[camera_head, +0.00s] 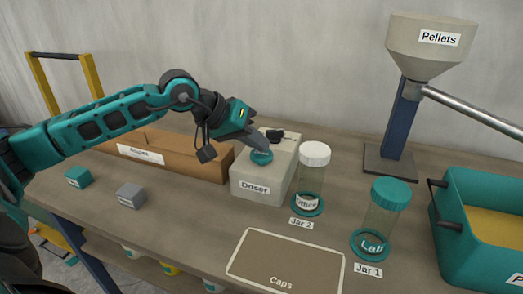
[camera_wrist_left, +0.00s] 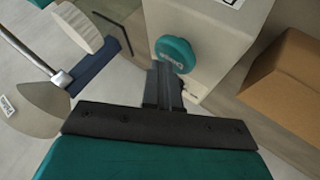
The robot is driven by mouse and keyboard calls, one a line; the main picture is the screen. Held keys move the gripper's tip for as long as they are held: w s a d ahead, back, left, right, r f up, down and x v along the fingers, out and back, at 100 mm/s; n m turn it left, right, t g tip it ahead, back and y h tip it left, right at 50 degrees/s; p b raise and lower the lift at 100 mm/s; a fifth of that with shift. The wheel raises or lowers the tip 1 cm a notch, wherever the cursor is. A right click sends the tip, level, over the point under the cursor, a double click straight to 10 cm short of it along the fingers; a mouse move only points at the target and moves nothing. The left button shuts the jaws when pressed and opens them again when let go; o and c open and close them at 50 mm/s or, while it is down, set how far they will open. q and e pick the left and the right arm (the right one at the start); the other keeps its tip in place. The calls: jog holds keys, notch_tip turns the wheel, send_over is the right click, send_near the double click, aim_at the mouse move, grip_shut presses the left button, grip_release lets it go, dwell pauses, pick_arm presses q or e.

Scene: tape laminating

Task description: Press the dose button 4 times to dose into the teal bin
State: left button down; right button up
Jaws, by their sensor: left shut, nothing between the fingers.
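The doser (camera_head: 258,185) is a pale box on the table with a round teal dose button (camera_head: 261,158) on top. The button also shows in the left wrist view (camera_wrist_left: 175,52). My left gripper (camera_head: 264,147) is shut and empty. Its fingertips are right at the button from above and behind; in the left wrist view the fingertips (camera_wrist_left: 164,68) overlap the button's edge. I cannot tell whether they touch or press it. The teal bin (camera_head: 446,212) with a yellow inside stands at the right edge, partly cut off. My right gripper is not in view.
Jar 2 (camera_head: 311,175) with a white lid and Jar 1 (camera_head: 383,215) with a teal lid stand right of the doser. A Caps mat (camera_head: 285,262) lies in front. A pellet hopper (camera_head: 425,50) stands behind. A brown box (camera_head: 190,160) and two small blocks are left.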

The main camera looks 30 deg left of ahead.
aim_at(257, 153)
pick_arm(q)
jog(key=shift+r+p, duration=0.4)
jog(key=shift+r, duration=0.45)
notch_tip(257, 153, up, 5)
jog(key=p, duration=0.3)
dwell(0.9)
dwell(1.6)
